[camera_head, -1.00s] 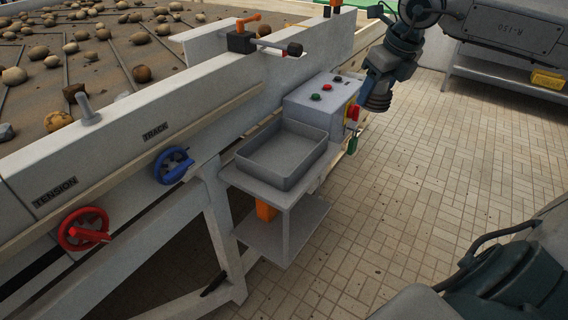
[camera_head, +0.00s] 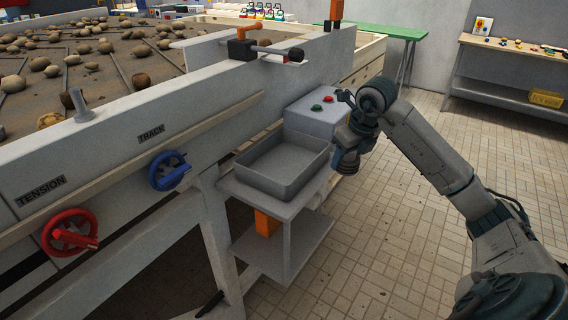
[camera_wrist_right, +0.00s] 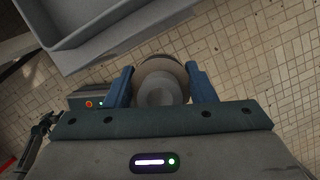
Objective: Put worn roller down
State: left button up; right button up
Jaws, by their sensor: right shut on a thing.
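My right gripper (camera_head: 347,158) hangs just right of the grey tray, in front of the control box. In the right wrist view its two blue fingers (camera_wrist_right: 160,88) are shut on the worn roller (camera_wrist_right: 160,80), a grey round piece seen end-on with a brownish rim. In the head view the roller is small and dark and hard to tell from the gripper. The grey tray (camera_head: 262,182) looks empty and stands on a small shelf beside the machine. Its corner shows at the upper left of the right wrist view (camera_wrist_right: 75,42), apart from the roller. My left gripper is not in view.
The control box (camera_head: 312,113) with red and green buttons stands behind the tray. The conveyor with potatoes and its side wall (camera_head: 110,135) fills the left. A red handwheel (camera_head: 68,232) and a blue handwheel (camera_head: 168,171) stick out. Tiled floor lies open on the right.

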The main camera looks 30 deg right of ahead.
jog(key=w+a+p, duration=0.2)
jog(key=w, duration=0.2)
jog(key=p, duration=0.4)
send_over(281, 164)
jog(key=s, duration=0.1)
jog(key=f, duration=0.2)
jog(key=shift+s+d+f, duration=0.1)
jog(key=shift+s+f, duration=0.1)
jog(key=shift+f, duration=0.1)
notch_tip(281, 164, down, 3)
jog(key=shift+r+p, duration=0.1)
jog(key=shift+p, duration=0.25)
jog(key=shift+w+f+p, duration=0.2)
jog(key=shift+f+p, duration=0.25)
jog(key=shift+f, duration=0.2)
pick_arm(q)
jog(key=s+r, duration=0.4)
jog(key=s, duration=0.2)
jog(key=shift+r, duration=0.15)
pick_arm(e)
jog(key=shift+f, duration=0.1)
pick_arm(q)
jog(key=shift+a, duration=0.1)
pick_arm(e)
jog(key=shift+f, duration=0.15)
jog(key=o, duration=1)
jog(key=shift+c, duration=0.2)
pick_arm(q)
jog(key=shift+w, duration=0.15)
